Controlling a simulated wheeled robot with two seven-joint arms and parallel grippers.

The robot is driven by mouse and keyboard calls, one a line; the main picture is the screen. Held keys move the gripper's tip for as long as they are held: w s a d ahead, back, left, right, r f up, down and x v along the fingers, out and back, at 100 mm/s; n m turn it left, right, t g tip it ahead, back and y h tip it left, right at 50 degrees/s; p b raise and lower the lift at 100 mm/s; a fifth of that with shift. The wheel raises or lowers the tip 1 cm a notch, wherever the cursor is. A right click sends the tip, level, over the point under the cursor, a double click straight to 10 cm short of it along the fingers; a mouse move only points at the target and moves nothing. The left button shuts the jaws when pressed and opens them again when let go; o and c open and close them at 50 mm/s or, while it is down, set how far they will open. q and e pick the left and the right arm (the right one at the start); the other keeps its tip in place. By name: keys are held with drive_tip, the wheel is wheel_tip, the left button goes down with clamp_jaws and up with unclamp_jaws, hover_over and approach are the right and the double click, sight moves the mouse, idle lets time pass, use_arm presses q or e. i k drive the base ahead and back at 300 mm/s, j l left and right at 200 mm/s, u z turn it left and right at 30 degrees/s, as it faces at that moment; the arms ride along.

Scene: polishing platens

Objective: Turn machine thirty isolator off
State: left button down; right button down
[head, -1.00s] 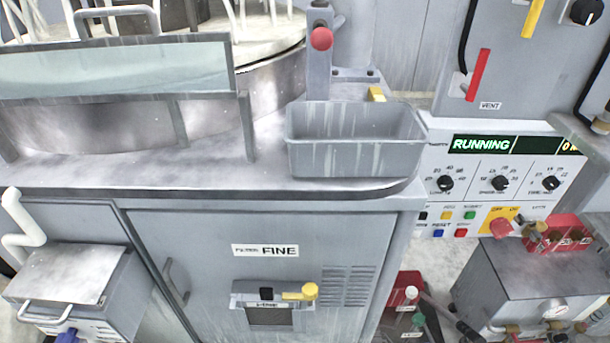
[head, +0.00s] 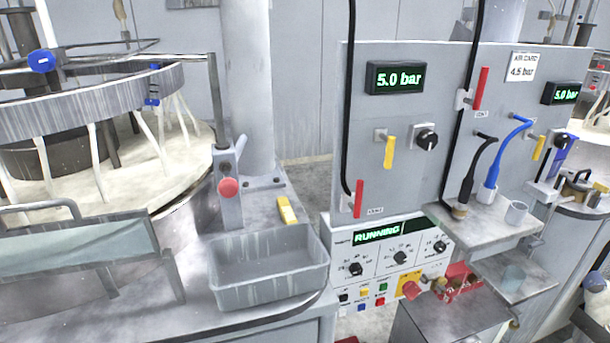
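No machine number thirty is readable in view. Above, a grey upright board (head: 340,130) carries a "5.0 bar" display (head: 395,77), a black rotary knob (head: 427,139), a yellow lever (head: 389,152) and red levers (head: 358,198). Neither of my grippers is in view.
A grey bin (head: 270,268) stands on the bench left of the panel. A round polishing machine (head: 90,110) fills the left.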

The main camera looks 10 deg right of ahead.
sight(410, 290)
drive_tip(key=z, duration=1.25)
